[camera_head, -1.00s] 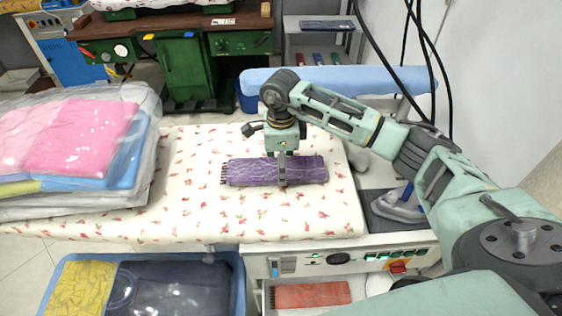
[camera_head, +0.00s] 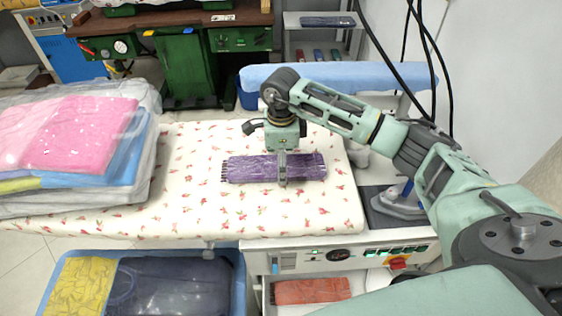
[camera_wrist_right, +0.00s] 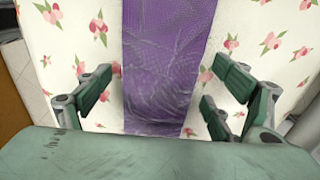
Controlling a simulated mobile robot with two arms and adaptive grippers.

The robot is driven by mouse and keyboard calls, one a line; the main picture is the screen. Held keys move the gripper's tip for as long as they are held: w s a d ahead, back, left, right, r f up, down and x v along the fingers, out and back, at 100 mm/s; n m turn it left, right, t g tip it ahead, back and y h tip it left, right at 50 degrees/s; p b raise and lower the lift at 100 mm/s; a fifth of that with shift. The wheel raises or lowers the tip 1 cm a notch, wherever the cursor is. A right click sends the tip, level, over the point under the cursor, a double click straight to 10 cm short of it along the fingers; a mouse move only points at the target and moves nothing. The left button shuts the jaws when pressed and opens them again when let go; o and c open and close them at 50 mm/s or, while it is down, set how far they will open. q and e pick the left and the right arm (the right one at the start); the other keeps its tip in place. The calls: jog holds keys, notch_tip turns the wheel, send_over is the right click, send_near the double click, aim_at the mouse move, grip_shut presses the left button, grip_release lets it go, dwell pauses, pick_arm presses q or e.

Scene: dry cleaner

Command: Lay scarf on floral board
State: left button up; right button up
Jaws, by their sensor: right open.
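A folded purple scarf (camera_head: 305,168) lies flat on the floral board (camera_head: 200,210), with its fringed end to the left. In the right wrist view the purple scarf (camera_wrist_right: 165,60) runs between the two fingers. My right gripper (camera_head: 282,180) is over the middle of the scarf, its fingers pointing down. In the right wrist view the right gripper (camera_wrist_right: 160,92) is open, with one finger on each side of the scarf. The floral board also fills the right wrist view (camera_wrist_right: 265,75). My left gripper is not in any view.
A stack of bagged clothes (camera_head: 80,140) covers the board's left end. An iron (camera_head: 400,200) stands at the board's right. A blue crate (camera_head: 238,285) with clothes is below the front edge. A red folded item (camera_head: 312,290) lies on a lower shelf.

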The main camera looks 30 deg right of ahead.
jog(key=shift+r, duration=0.4)
notch_tip(320, 180, up, 12)
jog(key=b, duration=0.3)
jog(key=shift+f, duration=0.25)
jog(key=shift+f, duration=0.1)
